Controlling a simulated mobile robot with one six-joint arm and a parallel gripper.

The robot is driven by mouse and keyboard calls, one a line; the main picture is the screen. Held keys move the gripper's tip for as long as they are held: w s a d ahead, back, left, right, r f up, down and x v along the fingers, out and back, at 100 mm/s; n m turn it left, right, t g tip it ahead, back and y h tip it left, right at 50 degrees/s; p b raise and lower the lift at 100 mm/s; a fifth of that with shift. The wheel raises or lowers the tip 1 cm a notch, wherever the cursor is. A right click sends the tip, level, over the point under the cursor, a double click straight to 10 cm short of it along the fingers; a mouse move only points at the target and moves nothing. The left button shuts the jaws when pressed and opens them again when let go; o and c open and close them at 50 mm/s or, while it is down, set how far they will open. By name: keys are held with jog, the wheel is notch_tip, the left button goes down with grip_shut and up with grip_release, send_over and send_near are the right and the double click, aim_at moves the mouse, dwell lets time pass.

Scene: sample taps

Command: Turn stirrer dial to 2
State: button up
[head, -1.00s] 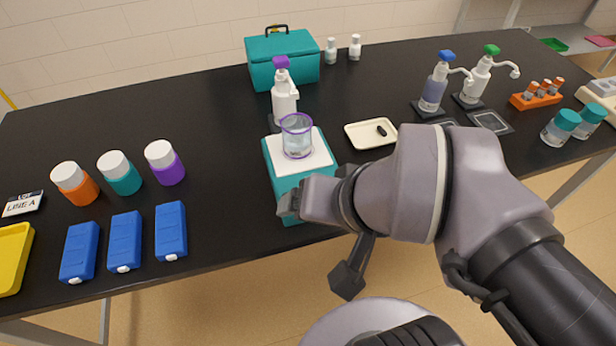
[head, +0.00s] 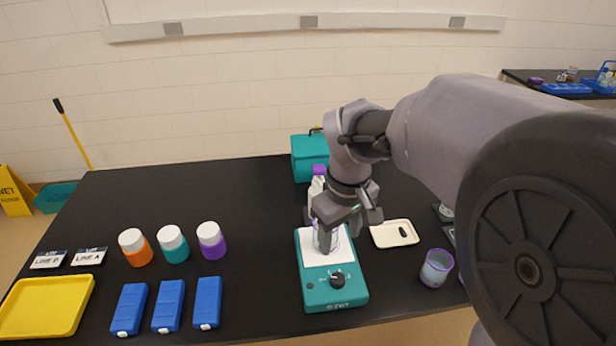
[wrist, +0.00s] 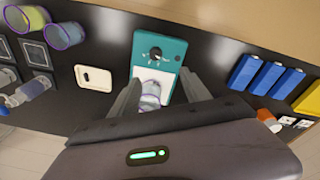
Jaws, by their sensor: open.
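The teal stirrer (head: 312,299) stands near the front edge of the black table, with a white top plate. Its black dial (head: 337,280) is on the front face; its setting is too small to read. The stirrer (wrist: 176,48) and dial (wrist: 155,53) also show in the wrist view. A clear beaker with a purple rim (wrist: 150,92) stands on the plate, partly hidden by my arm in the head view. My gripper (head: 347,232) is open above the plate, behind the dial. In the wrist view its fingers (wrist: 159,78) appear either side of the beaker; contact is unclear.
A purple-rimmed beaker (head: 436,268) stands right of the stirrer, and a cream tray (head: 395,234) lies behind it. A purple-capped bottle (head: 318,190) stands behind the stirrer. Blue boxes (head: 168,305) and lidded jars (head: 173,244) are on the left, with clear table between.

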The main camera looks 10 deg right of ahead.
aim_at(337, 278)
jog(key=shift+n+g, duration=0.4)
jog(key=shift+n, duration=0.5)
jog(key=w+f+b, duration=0.1)
jog(key=f+b, duration=0.1)
jog(key=f, duration=0.4)
jog(key=f+b, duration=0.2)
jog(key=f, duration=0.4)
jog(key=w+d+f+b, duration=0.1)
jog(key=f+b, duration=0.1)
jog(key=f, duration=0.4)
jog(key=shift+w+f, duration=0.15)
jog(key=shift+w, duration=0.15)
grip_shut()
